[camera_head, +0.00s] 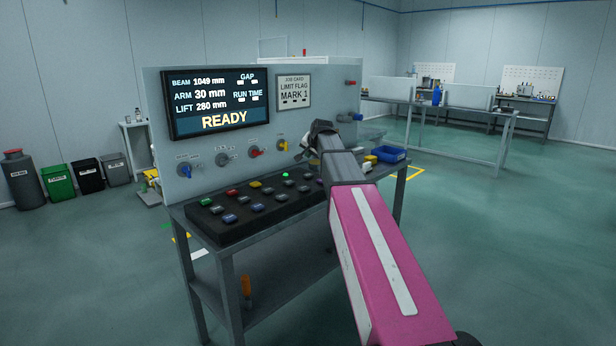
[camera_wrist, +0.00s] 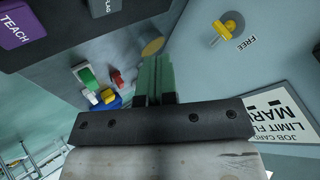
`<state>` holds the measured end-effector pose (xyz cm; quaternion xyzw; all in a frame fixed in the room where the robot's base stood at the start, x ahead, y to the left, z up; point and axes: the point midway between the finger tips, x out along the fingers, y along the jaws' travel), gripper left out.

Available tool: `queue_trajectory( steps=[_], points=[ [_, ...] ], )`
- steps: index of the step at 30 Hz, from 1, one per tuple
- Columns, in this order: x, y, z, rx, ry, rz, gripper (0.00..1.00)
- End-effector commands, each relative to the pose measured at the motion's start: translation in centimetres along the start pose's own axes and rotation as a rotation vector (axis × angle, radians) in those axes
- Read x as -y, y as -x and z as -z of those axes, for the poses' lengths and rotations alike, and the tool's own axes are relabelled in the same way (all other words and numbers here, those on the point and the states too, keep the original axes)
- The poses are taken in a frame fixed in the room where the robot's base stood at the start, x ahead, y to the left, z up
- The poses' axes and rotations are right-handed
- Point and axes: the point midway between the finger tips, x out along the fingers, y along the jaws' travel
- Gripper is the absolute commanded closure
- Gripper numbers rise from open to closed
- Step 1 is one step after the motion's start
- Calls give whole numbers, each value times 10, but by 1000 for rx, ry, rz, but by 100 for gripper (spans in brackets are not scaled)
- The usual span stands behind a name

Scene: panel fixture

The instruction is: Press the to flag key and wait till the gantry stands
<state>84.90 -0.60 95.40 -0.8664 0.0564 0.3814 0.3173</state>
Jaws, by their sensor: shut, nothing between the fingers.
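The key panel (camera_head: 222,231) is a dark sloped block on the bench with several coloured keys. Their labels are too small to read in the head view, so I cannot tell which one is the to flag key. In the wrist view a purple TEACH key (camera_wrist: 17,27) and part of a grey key (camera_wrist: 103,6) show at the upper left. My gripper (camera_wrist: 157,62) is shut and empty, its greenish fingers apart from those keys. In the head view my arm hides the fingers and the panel's right end. The screen (camera_head: 220,103) reads READY. I cannot make out the gantry.
The job card (camera_head: 294,91) reads LIMIT FLAG MARK 1. Knobs (camera_head: 255,152) line the upright board, including a yellow one (camera_wrist: 230,25) marked FREE. A blue bin (camera_head: 388,154) and small blocks lie at the bench's right end. Open floor lies right.

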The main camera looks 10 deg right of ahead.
Motion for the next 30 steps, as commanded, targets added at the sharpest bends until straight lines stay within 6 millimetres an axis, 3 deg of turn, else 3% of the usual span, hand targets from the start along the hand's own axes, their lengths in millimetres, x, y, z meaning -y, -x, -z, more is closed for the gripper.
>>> queue_trajectory(
  steps=[12, 30],
  points=[
    [-24, -32, -24, 1, 0, 0, 100],
    [-27, -37, -27, 1, 0, 1, 100]
  ],
)
